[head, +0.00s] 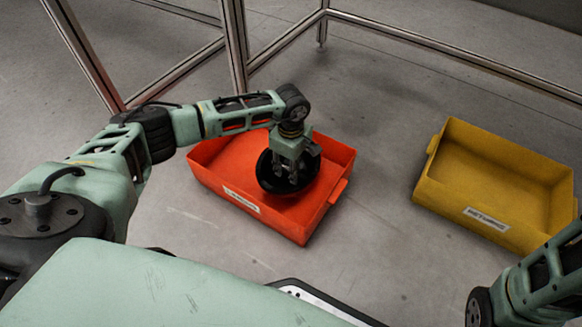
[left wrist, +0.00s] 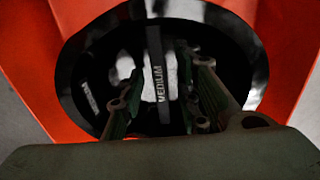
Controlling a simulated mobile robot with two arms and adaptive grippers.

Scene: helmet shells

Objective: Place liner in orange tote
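The liner (head: 270,183) is a black, round, bowl-like piece inside the orange tote (head: 325,213), hollow side up. In the left wrist view the liner (left wrist: 250,62) fills the middle, with glossy inner walls and a strap marked MEDIUM. My left gripper (head: 291,172) reaches down into the liner. Its two fingers (left wrist: 160,85) stand apart, with the strap showing between them and no clear contact. The fingertips are dark and hard to make out. How the liner's underside meets the tote floor is hidden. My right gripper is out of view.
A yellow tote (head: 500,185) with a white label stands empty on the floor at the right. Metal frame legs and rails (head: 235,50) run behind the orange tote. The grey floor between the two totes is clear. My right forearm shows at the lower right.

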